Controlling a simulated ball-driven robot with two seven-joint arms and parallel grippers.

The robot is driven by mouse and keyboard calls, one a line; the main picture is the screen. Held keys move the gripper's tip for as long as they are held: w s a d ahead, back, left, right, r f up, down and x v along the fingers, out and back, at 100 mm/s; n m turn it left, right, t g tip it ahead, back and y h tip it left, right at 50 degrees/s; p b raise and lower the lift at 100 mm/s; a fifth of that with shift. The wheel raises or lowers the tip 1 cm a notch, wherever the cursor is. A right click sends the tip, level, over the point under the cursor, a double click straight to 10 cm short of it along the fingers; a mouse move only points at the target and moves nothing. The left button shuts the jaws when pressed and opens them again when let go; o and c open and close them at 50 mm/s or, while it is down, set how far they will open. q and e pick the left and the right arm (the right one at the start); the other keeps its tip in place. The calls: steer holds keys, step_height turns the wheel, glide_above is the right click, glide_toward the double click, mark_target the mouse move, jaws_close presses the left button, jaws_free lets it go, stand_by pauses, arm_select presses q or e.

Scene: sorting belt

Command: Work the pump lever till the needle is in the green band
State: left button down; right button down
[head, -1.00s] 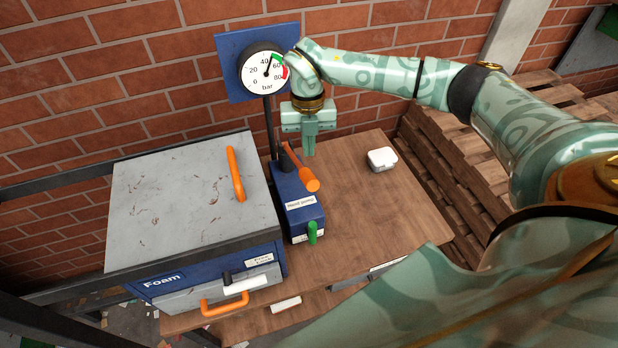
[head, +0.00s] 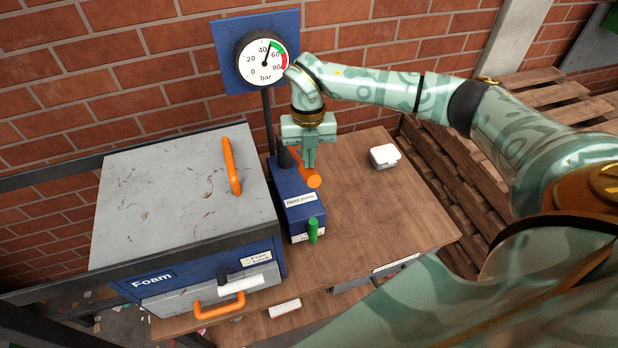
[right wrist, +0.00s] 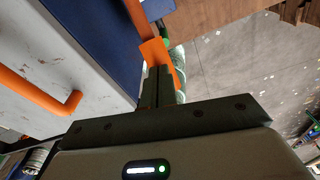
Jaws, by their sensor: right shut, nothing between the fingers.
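The hand pump (head: 287,186) is a blue box on the wooden bench, with an orange-gripped lever (head: 313,180) at its top and a green handle (head: 313,230) at its front. The gauge (head: 263,64) stands behind it on a blue board. Its needle points between 40 and 60, close to the left end of the green band. My right gripper (head: 309,165) is shut and empty, fingers down at the orange lever grip and partly covering it. The right wrist view shows the fingertips (right wrist: 158,70) against the orange grip (right wrist: 154,52); contact cannot be told. My left gripper is out of view.
A grey-topped blue cabinet marked Foam (head: 185,190) with orange handles stands left of the pump. A small white box (head: 384,156) lies on the bench to the right. The bench (head: 385,215) between is clear. A brick wall (head: 370,60) rises behind; pallets (head: 460,180) stand right.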

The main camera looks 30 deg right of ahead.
mark_target(309, 171)
steer(key=shift+f, duration=0.25)
steer(key=shift+f+b, duration=1.25)
steer(key=shift+f, duration=1)
steer(key=shift+w+d+r, duration=0.3)
steer(key=shift+w+d, duration=0.05)
steer(key=shift+w, duration=0.35)
steer(key=shift+w+d+r, duration=0.25)
steer(key=shift+w+d, duration=0.05)
steer(key=shift+w, duration=0.4)
step_height(309, 171, up, 16)
steer(key=w, duration=0.1)
steer(key=shift+w+d+r, duration=0.15)
steer(key=shift+w+d, duration=0.05)
steer(key=shift+d, duration=0.15)
